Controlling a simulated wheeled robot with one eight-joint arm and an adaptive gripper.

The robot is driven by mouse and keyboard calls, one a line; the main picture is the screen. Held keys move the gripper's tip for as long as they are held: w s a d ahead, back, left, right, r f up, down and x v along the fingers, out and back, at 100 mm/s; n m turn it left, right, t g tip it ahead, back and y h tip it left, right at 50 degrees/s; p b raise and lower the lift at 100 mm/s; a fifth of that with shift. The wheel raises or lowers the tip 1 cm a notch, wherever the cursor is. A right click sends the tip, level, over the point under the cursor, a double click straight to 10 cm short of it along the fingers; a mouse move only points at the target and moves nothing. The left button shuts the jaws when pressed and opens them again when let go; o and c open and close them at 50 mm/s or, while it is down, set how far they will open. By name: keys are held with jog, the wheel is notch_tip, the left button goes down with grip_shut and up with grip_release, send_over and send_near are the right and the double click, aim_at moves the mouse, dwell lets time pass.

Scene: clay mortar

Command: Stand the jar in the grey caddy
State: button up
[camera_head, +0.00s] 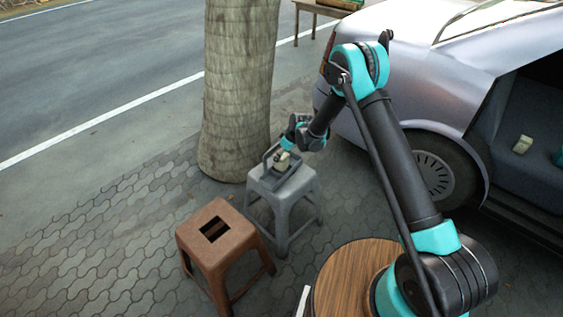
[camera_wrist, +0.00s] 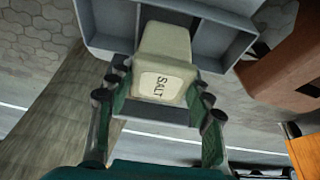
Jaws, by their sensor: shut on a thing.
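The jar (camera_wrist: 163,50) is cream-coloured and boxy, with a label reading SALT. In the wrist view my gripper (camera_wrist: 158,92) has a finger on each side of it and is shut on it. The grey caddy (camera_wrist: 232,43) shows behind the jar, with divider walls and compartments; the jar overlaps its middle. In the head view the caddy (camera_head: 268,175) sits on a grey stool (camera_head: 309,190). My gripper (camera_head: 288,148) and the small pale jar (camera_head: 283,160) are over the caddy. I cannot tell whether the jar's base touches the caddy floor.
A tree trunk (camera_head: 238,90) rises close behind the caddy's left. A silver car (camera_head: 430,85) is at the right. A round wooden top (camera_head: 338,280) is near me. Open paving lies left.

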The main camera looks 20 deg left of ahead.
jog(key=shift+f, duration=1.85)
jog(key=shift+f, duration=0.1)
jog(key=o, duration=1.4)
jog(key=v, duration=1.2)
